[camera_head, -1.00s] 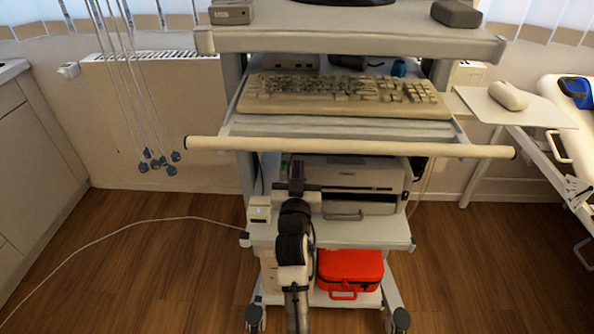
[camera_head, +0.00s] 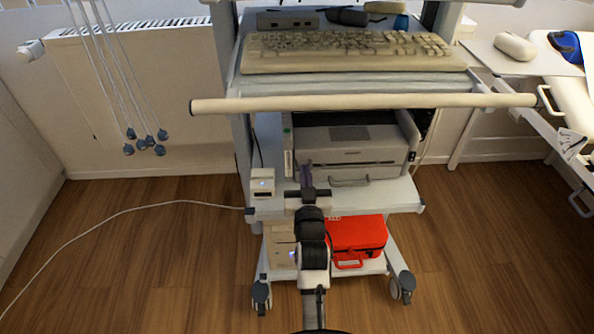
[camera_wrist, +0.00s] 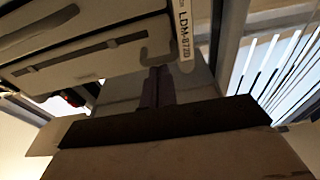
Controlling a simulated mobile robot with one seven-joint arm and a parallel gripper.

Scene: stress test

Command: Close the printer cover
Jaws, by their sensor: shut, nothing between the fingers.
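The white printer (camera_head: 350,157) stands on the cart's middle shelf, under the keyboard shelf. Its front panel has a handle-like bar low down. I cannot tell which part is the cover or how far open it is. In the wrist view the printer's front (camera_wrist: 85,50) fills the upper left, tilted, beside a label strip reading roughly LDM-872. My gripper (camera_head: 306,172) is in front of the printer's left front. Its dark purplish fingers are together and hold nothing. They also show in the wrist view (camera_wrist: 157,86), close below the printer; contact is unclear.
A long pale bar (camera_head: 365,103) and the keyboard shelf (camera_head: 350,89) overhang the printer. A small white box (camera_head: 262,183) stands left of my gripper on the middle shelf (camera_head: 385,196). A red case (camera_head: 357,236) sits below. Floor either side of the cart is mostly clear.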

